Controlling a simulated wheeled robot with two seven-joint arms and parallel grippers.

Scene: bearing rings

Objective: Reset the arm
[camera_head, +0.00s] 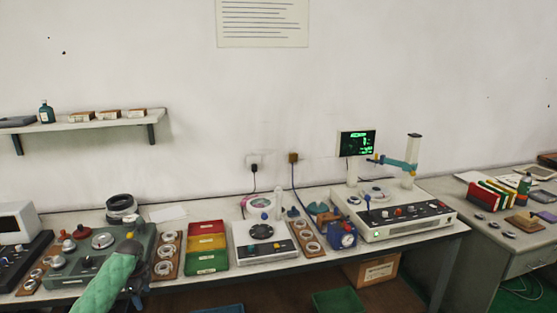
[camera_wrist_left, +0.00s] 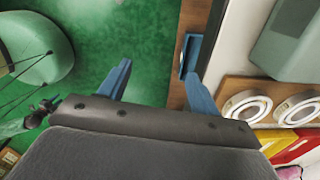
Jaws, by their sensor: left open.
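My left arm (camera_head: 108,284) comes in from the lower left in the head view, in a green sleeve, in front of the table's left part. In the left wrist view my left gripper (camera_wrist_left: 160,85) shows two blue fingers spread apart with nothing between them. The fingers are over the floor and the table's front edge. Bearing rings (camera_wrist_left: 247,106) on a wooden board lie to the right of the fingers, apart from them. The same kind of board with rings (camera_head: 165,252) shows beside the arm in the head view. My right gripper is in neither view.
Red, yellow and green trays (camera_head: 206,262) stand right of the ring board. A scale (camera_head: 264,243) and a long instrument (camera_head: 400,217) with a lit screen (camera_head: 357,143) stand further right. A green-grey machine (camera_head: 88,262) is close to my arm. A shelf (camera_head: 85,121) hangs above.

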